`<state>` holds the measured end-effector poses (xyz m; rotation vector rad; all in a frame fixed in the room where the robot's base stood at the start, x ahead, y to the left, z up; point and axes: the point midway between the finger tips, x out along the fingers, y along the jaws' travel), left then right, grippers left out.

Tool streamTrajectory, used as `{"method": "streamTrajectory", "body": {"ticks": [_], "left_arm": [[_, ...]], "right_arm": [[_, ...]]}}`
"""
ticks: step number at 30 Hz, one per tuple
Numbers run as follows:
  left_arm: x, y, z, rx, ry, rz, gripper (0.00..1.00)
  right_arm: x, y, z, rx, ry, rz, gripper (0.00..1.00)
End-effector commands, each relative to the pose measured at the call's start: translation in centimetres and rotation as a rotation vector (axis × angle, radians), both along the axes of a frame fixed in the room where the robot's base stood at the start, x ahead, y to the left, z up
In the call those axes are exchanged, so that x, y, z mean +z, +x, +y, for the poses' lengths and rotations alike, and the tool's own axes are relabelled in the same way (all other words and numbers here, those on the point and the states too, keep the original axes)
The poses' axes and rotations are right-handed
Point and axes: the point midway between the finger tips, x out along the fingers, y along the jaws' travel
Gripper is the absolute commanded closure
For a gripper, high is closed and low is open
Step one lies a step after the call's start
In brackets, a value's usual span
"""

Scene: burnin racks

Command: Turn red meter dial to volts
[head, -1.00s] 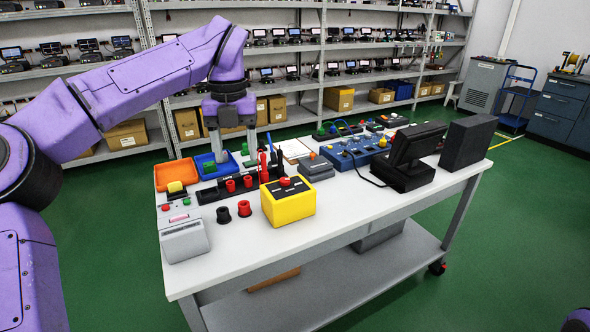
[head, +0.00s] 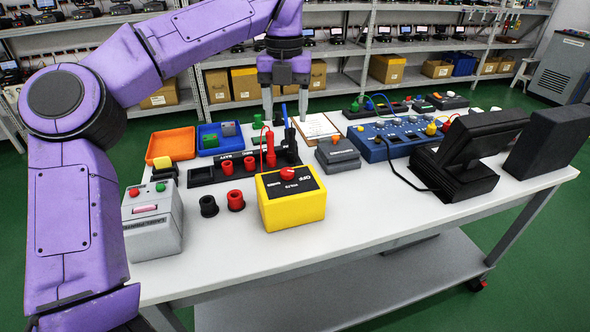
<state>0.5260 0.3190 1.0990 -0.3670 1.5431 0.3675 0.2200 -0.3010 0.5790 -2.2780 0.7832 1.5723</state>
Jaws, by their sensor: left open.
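The yellow meter (head: 294,212) stands near the front edge of the white table, with a black top panel lettered "OFF" and "VOLTS". Its red dial (head: 288,174) sits on that panel, close to the OFF lettering; its exact pointer direction is too small to tell. My left gripper (head: 285,112) hangs fingers down, open and empty, above the back part of the table, behind and above the meter. It is apart from the dial. My right gripper is not in view.
A black rack (head: 202,176) with red and black probes stands behind the meter. Red and black rings (head: 236,200) lie left of it. A grey box (head: 338,154), blue panel (head: 385,146) and black monitor (head: 466,150) stand to the right. Clear tabletop lies right of the meter.

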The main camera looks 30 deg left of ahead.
Motion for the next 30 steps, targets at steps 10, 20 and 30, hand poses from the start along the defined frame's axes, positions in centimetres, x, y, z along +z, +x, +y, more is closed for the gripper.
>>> {"method": "streamTrajectory", "body": {"ticks": [10,20,30], "left_arm": [[-4.7,-0.1,0.1,0.0,0.0,0.0,0.39],[-11.1,-0.2,0.2,0.002,-0.001,0.003,0.39],[-14.7,-0.2,0.2,0.004,-0.001,0.0,0.39]], "right_arm": [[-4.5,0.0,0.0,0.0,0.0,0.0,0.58],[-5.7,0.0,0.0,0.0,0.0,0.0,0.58],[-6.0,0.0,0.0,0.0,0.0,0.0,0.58]]}}
